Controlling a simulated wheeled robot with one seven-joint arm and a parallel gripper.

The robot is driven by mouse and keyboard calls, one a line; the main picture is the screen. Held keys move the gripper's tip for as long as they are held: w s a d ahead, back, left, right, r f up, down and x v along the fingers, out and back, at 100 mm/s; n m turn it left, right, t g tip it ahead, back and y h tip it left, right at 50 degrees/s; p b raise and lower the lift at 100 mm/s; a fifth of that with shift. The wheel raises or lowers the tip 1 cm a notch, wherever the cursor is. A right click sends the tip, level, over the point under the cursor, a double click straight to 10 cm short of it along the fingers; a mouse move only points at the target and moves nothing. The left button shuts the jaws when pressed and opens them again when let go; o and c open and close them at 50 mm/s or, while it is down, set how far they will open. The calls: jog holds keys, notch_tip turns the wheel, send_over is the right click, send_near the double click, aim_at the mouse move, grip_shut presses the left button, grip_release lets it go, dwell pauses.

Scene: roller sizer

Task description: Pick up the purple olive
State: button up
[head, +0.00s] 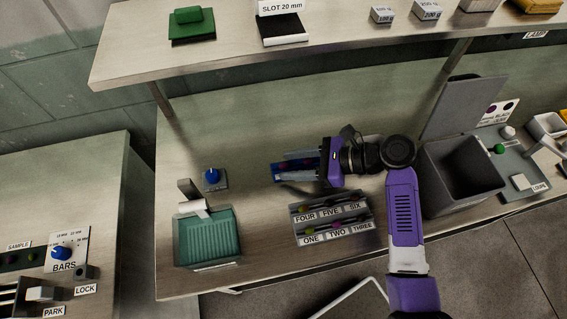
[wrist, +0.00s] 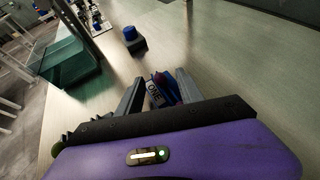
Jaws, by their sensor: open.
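My gripper (head: 298,183) reaches left over the bench, beside a small blue tray (head: 283,167) and behind the labelled rack. Its fingers are apart. In the wrist view my gripper (wrist: 158,95) has a blue item with a white label reading ONE showing between or beyond its fingers; nothing is clearly gripped. The grey rack (head: 331,217) has compartments labelled ONE to SIX, with small coloured spots in them.
A teal ribbed tray (head: 208,238) and a blue knob box (head: 214,178) stand to the left. A deep grey bin (head: 460,175) stands right of my arm. A shelf (head: 340,45) overhangs the back. Bare bench lies between the teal tray and the rack.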

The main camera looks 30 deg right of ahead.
jog(key=c, duration=0.9)
